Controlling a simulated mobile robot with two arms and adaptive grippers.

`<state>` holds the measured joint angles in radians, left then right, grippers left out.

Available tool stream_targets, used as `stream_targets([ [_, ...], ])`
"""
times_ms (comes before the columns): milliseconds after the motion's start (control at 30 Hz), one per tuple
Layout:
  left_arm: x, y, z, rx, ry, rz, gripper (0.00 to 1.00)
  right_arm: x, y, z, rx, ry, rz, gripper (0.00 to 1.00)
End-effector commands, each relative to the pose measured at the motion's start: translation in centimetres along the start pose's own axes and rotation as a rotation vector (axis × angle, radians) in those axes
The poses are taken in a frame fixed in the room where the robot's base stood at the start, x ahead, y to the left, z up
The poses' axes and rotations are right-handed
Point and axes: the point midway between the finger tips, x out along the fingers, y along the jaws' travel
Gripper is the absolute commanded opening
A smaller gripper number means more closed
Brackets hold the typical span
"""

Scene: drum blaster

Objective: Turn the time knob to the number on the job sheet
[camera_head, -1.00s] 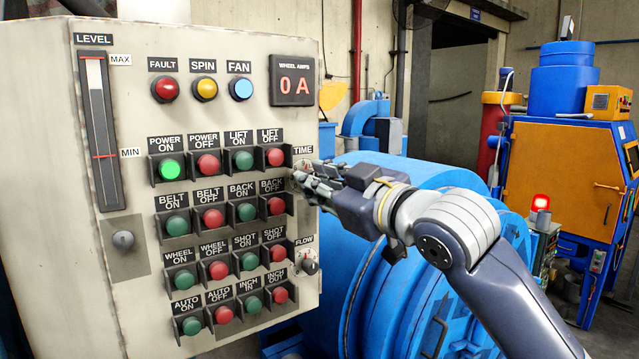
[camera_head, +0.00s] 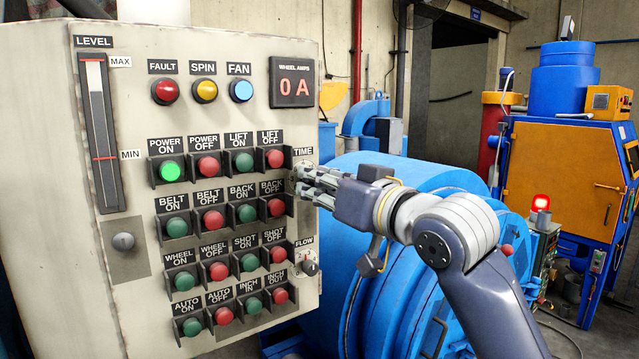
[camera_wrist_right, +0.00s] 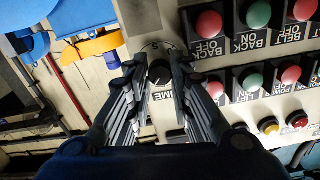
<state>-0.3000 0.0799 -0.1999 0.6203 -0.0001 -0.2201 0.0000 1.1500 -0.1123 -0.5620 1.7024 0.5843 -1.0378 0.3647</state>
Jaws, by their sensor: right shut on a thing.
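The time knob is a small black dial (camera_wrist_right: 159,73) in the right wrist view, on a pale plate printed with a scale and the word TIME. My right gripper (camera_wrist_right: 160,80) has its fingers on both sides of the knob and is shut on it. In the head view my right gripper (camera_head: 306,184) reaches the panel just below the TIME label (camera_head: 303,152), and its fingers cover most of the knob. The knob's exact setting is too small to read. No job sheet can be made out. My left gripper is out of view.
The control panel (camera_head: 135,285) carries several push buttons close left of the gripper, with the power on button (camera_head: 170,170) lit green. The flow knob (camera_head: 310,267) sits below. A blue drum machine (camera_head: 400,290) stands right behind my right arm.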

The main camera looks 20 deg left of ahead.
Motion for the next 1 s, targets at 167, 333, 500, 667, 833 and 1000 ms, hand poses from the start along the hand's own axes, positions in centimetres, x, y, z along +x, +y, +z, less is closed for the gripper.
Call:
stream_targets([
  [167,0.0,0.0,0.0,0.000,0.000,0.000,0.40,0.1,0.0,0.4,0.007,-0.010,0.000,0.00],
  [333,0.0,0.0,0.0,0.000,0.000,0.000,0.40,0.1,0.0,0.5,0.006,-0.011,0.001,0.00],
  [500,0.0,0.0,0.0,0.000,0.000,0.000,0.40,0.1,0.1,0.4,0.006,-0.009,0.001,0.30],
  [667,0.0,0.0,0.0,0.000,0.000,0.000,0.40,0.1,0.0,0.2,0.005,-0.006,0.000,0.30],
  [833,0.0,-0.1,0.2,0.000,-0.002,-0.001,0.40,-0.3,0.0,0.1,0.004,-0.003,0.000,0.30],
  [1000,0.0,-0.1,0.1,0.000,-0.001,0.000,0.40,-2.1,0.1,0.1,0.004,-0.001,0.001,0.30],
])
